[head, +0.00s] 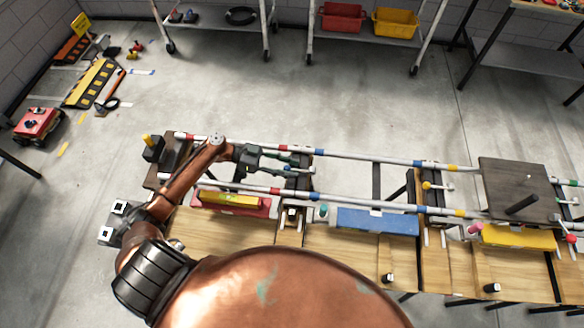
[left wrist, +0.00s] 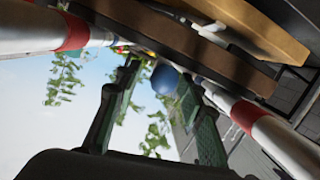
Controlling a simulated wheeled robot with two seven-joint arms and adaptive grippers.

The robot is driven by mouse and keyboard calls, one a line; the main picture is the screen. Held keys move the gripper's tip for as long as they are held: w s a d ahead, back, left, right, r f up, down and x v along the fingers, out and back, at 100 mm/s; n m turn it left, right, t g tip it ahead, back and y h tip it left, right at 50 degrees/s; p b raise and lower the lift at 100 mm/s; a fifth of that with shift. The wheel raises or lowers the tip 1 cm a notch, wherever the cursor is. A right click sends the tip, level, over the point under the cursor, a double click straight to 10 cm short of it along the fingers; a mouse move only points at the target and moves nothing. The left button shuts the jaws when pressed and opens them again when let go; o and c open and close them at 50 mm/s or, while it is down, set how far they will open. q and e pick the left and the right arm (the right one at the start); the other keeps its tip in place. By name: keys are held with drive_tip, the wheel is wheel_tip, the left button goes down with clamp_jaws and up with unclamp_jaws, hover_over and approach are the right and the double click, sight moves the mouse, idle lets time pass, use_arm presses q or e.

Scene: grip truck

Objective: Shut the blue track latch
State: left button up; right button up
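The blue track latch shows as a round blue knob (left wrist: 165,79) in the left wrist view. In the head view its pale rod (head: 303,170) lies by the dark cross-piece between the two white rails, and the knob is mostly hidden by my fingers. My left gripper (head: 288,165) reaches in from the left between the rails. Its green fingers stand apart in the left wrist view (left wrist: 160,90), with the blue knob between their tips. A gap shows on the knob's left side; whether the right finger touches it I cannot tell. My right gripper is out of view.
White banded rails (head: 370,157) run along both sides of the gripper. A yellow-knobbed latch (head: 427,186) and a dark plate (head: 518,186) with a black handle lie to the right. Blue (head: 378,221) and yellow (head: 518,238) blocks sit in front. Open floor lies behind.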

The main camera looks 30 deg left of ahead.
use_arm(q)
drive_tip(key=v, duration=1.1)
drive_tip(key=shift+a, duration=0.25)
drive_tip(key=shift+s+r, duration=0.15)
